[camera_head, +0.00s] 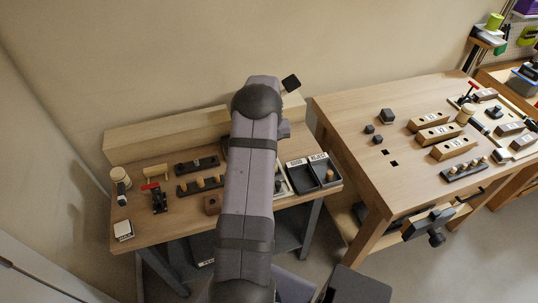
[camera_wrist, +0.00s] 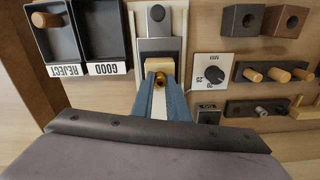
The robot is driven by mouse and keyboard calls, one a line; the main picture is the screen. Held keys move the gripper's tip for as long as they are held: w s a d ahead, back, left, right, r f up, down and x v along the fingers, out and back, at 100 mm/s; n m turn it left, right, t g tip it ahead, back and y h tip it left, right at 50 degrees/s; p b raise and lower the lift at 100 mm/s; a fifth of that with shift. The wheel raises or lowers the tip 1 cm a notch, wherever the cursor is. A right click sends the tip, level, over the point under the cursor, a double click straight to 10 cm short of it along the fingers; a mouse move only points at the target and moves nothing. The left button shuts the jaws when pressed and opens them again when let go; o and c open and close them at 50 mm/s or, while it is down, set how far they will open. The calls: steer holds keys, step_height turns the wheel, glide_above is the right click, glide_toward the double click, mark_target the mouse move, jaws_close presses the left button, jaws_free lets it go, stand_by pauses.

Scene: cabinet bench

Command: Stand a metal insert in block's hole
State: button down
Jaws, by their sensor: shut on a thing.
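My gripper (camera_wrist: 160,88) is shut on a small brass-coloured metal insert (camera_wrist: 159,80), seen between the blue fingertips in the wrist view. The fingertips are in front of a tan piece at the near end of a grey and white fixture; I cannot tell whether they touch it. Two blocks with round holes are at the top right of the wrist view: a dark one (camera_wrist: 241,20) and a brown one (camera_wrist: 285,20). Both are apart from my gripper. In the head view my arm hides the gripper, and one brown block (camera_head: 211,204) shows left of it.
Black trays marked GOOD (camera_wrist: 123,52) and REJECT (camera_wrist: 42,58) lie left of the fixture (camera_wrist: 184,22). A dial plate (camera_wrist: 211,60), a peg rack (camera_wrist: 299,67) and a rack with metal pieces (camera_wrist: 238,112) lie right. A red-handled clamp (camera_head: 158,202) stands at the bench's left.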

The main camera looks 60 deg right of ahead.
steer(key=shift+f, duration=0.25)
stand_by(0.5)
steer(key=c, duration=1.6)
jaws_free()
steer(key=shift+c, duration=0.2)
steer(key=shift+o, duration=0.8)
steer(key=shift+r, duration=0.15)
steer(key=shift+r+p, duration=2.3)
steer(key=shift+r, duration=1.1)
